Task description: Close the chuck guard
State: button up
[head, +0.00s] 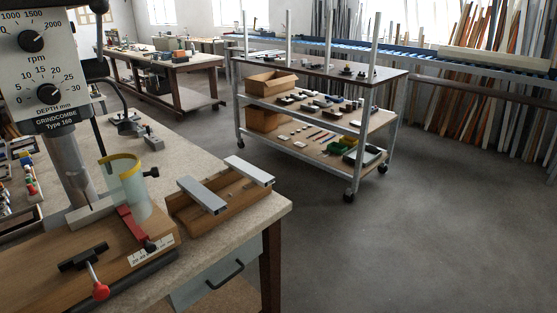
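The chuck guard (132,190) is a clear curved shield with a yellow upper rim, in the head view at left. It stands upright over the wooden base of the drilling machine, to the right of the machine's grey cylinder (76,178), beside it rather than around it. A small black knob (152,172) sticks out at the guard's right side. The machine's head (38,70) carries two dials and hangs at the upper left. The chuck itself I cannot make out clearly. My gripper is not in view.
A red clamp (132,228) and a red-knobbed lever (100,290) stand on the wooden base (60,270) in front. A wooden jig with two metal profiles (225,190) lies to the right. The floor (400,240) is clear; a shelf trolley (330,70) stands beyond.

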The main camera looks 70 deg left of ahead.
aim_at(154, 172)
jog(key=u, duration=3.35)
jog(key=i, duration=1.5)
jog(key=z, duration=0.65)
